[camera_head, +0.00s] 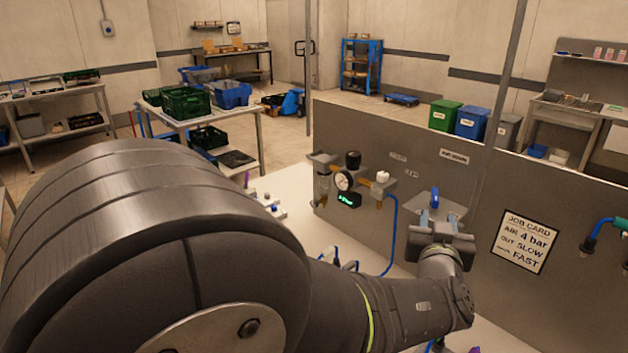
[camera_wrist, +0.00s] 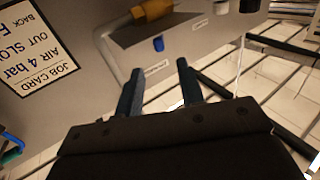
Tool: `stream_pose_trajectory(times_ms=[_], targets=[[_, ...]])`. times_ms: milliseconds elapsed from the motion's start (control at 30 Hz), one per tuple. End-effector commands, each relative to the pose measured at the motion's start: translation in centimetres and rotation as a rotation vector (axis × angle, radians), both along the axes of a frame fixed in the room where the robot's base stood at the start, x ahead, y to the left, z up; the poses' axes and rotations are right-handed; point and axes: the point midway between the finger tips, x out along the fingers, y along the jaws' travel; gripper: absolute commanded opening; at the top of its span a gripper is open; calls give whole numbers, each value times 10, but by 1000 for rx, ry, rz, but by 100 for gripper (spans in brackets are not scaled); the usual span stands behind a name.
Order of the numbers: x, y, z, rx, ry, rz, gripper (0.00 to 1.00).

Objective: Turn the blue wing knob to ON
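The blue wing knob (camera_head: 435,199) stands at the wall panel, just beyond my gripper in the head view. A small blue part that appears to be this knob (camera_wrist: 158,44) shows in the wrist view, ahead of the gap between the fingertips. My gripper (camera_wrist: 160,68) is open, with its two dark fingers apart and nothing visible between them. It also shows in the head view (camera_head: 435,218), pointing at the panel. The knob looks upright in the head view. I cannot read any ON mark by it.
The grey panel (camera_head: 400,235) carries brass fittings with a gauge (camera_head: 344,180) left of the knob and a job card (camera_head: 525,241) at right. A blue hose (camera_head: 394,235) hangs left of my gripper. Tables with green crates (camera_head: 188,103) stand behind.

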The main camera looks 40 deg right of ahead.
Motion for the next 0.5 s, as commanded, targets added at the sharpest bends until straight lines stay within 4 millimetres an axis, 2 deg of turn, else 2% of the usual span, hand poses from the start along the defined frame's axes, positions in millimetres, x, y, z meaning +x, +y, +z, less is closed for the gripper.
stream_pose_trajectory(times_ms=[200, 400, 500], targets=[[25, -42, -1, 2, 1, 2, 35], [41, -69, -1, 2, 1, 1, 35], [46, -77, 0, 1, 1, 1, 35]])
